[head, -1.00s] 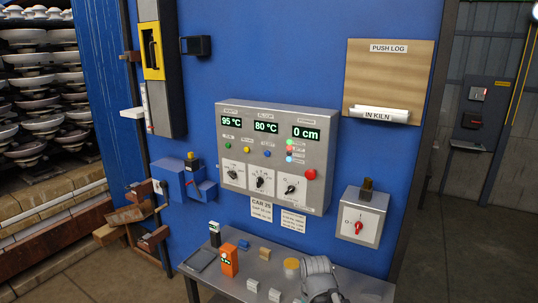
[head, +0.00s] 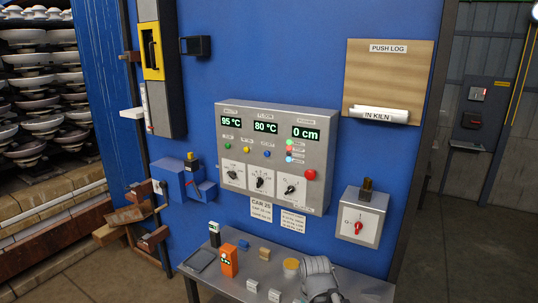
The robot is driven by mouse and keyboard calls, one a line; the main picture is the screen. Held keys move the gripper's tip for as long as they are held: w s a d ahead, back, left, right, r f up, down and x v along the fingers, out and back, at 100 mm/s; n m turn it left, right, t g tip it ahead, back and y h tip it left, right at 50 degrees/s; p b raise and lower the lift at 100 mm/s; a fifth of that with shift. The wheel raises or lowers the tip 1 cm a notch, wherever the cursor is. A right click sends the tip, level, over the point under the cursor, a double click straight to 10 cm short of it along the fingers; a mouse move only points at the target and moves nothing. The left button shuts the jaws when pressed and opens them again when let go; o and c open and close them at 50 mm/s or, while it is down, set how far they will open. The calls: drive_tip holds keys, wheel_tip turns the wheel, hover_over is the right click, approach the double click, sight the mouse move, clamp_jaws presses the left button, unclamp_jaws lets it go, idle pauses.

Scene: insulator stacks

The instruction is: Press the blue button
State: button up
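The blue button (head: 267,154) is a small round button on the grey control panel (head: 322,150), which is mounted on the blue wall. It is the rightmost in a row with a green button (head: 227,146) and a yellow button (head: 246,150). Nothing covers it, and nothing touches it. My gripper's fingers cannot be made out.
The panel also has displays, knobs, a large red button (head: 310,174) and indicator lights. A switch box (head: 362,216) with a red knob is to its right. A grey table (head: 232,284) below holds an orange device (head: 228,262) and small items. Space before the panel is clear.

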idle(0.3)
clamp_jaws()
idle(0.3)
idle(1.2)
